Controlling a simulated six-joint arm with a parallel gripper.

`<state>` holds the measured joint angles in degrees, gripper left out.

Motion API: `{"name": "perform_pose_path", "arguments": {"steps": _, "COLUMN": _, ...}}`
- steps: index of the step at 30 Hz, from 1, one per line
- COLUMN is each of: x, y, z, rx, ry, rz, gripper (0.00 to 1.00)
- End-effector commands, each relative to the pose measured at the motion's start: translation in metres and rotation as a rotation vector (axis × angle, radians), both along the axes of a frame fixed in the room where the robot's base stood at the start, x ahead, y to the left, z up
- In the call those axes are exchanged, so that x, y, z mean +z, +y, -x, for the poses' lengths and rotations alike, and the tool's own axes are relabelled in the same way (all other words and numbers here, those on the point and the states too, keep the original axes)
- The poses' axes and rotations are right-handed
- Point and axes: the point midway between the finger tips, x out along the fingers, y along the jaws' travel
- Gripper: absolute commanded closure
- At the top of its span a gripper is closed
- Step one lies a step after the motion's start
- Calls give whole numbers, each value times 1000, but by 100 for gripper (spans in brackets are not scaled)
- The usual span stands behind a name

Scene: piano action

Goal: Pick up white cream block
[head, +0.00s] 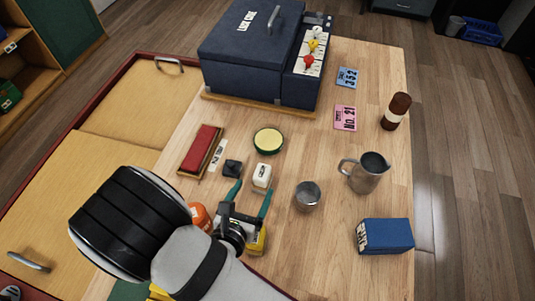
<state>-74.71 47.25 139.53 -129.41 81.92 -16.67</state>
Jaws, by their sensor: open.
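The white cream block (263,172) stands on the wooden table, near the middle of the head view, with dark marking on its face. My gripper (253,187) is open, with two teal fingers pointing up the picture toward the block. The fingertips lie just below the block in the picture, one to its left and one near its lower right. Nothing shows between the fingers, and the block looks apart from them. The height of the fingers above the table is hard to tell.
A small dark block (232,169) is close on the left, and a round green-rimmed tin (268,141) is behind. A metal cup (307,196) and pitcher (367,173) stand right. An orange object (200,215) is partly hidden by my arm. A blue box (385,236) sits front right.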

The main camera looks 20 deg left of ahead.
Motion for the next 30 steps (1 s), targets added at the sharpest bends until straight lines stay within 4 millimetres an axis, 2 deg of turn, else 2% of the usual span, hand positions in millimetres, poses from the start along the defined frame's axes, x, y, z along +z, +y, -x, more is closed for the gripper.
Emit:
{"name": "perform_pose_path", "arguments": {"steps": 1, "x": -6, "y": -2, "z": -13, "rx": -8, "ry": 0, "rz": 0, "gripper": 18}}
{"name": "perform_pose_path", "arguments": {"steps": 3, "x": -11, "y": -2, "z": -27, "rx": -6, "ry": 0, "rz": -2, "gripper": 18}}
{"name": "perform_pose_path", "arguments": {"steps": 10, "x": -23, "y": -2, "z": -51, "rx": -5, "ry": 0, "rz": -2, "gripper": 18}}
{"name": "perform_pose_path", "arguments": {"steps": 15, "x": -40, "y": -3, "z": -81, "rx": -6, "ry": 0, "rz": -4, "gripper": 18}}
{"name": "perform_pose_path", "arguments": {"steps": 18, "x": -43, "y": -3, "z": -90, "rx": -4, "ry": -1, "rz": -5, "gripper": 18}}
{"name": "perform_pose_path", "arguments": {"steps": 24, "x": -43, "y": -2, "z": -90, "rx": -2, "ry": 0, "rz": -5, "gripper": 18}}
{"name": "perform_pose_path", "arguments": {"steps": 30, "x": -43, "y": -2, "z": -90, "rx": -3, "ry": 0, "rz": -4, "gripper": 53}}
